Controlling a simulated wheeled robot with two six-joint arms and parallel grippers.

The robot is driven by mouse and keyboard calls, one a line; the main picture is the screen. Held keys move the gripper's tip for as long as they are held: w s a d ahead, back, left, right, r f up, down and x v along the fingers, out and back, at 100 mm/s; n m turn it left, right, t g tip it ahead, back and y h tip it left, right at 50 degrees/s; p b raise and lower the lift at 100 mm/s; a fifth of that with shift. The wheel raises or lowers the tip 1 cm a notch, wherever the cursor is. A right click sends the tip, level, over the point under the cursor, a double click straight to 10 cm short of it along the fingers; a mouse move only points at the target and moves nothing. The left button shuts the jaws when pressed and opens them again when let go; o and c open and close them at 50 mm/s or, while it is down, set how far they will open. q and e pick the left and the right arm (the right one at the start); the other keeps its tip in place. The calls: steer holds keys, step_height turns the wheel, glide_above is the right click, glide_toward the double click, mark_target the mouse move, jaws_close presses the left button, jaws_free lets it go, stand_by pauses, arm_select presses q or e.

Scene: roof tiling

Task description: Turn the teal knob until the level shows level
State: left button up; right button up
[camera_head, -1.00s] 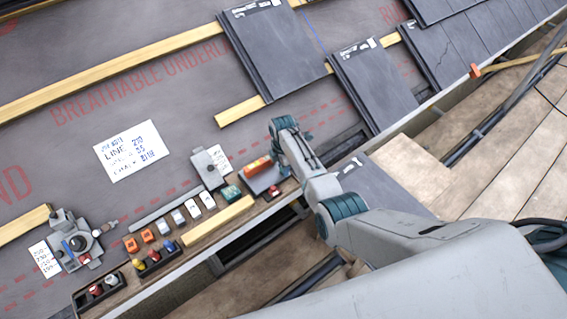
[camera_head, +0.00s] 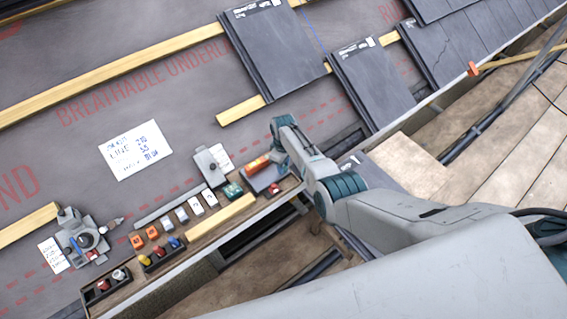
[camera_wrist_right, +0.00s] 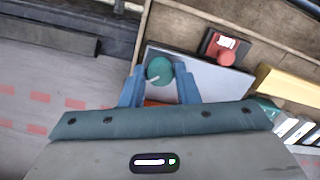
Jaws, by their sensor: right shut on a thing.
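The teal knob (camera_wrist_right: 159,70) stands on a grey plate (camera_wrist_right: 213,77) in the right wrist view, with a pale mark on its face. My right gripper (camera_wrist_right: 160,82) has its two blue fingers on either side of the knob and is shut on it. In the head view my right gripper (camera_head: 278,160) reaches down over the plate and hides the knob. An orange level (camera_head: 257,165) lies on the plate beside the gripper. A strip of orange shows behind the gripper in the wrist view. The level's bubble is too small to read. My left gripper is not in view.
A red box with a red button (camera_wrist_right: 226,57) stands close to the plate. A row of small switches and orange blocks (camera_head: 152,232) runs down the bench to the left. Grey slates (camera_head: 370,85) lie above and right. A handwritten white sheet (camera_head: 135,150) lies on the underlay.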

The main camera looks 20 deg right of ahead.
mark_target(285, 165)
steer(key=m, duration=0.4)
steer(key=shift+s+f+p, duration=0.15)
steer(key=shift+s+p, duration=0.05)
steer(key=shift+p, duration=0.1)
steer(key=shift+f+m, duration=0.1)
steer(key=shift+m, duration=2.1)
steer(key=shift+d, duration=0.1)
steer(key=o, duration=1)
steer(key=shift+w+f, duration=0.1)
steer(key=shift+c, duration=0.2)
steer(key=shift+w+r+p, duration=0.1)
steer(key=shift+r+p, duration=0.3)
steer(key=shift+r, duration=0.15)
step_height(285, 165, up, 10)
steer(key=p, duration=0.2)
steer(key=shift+w+d, duration=0.2)
steer(key=shift+d, duration=0.05)
steer(key=shift+f, duration=0.15)
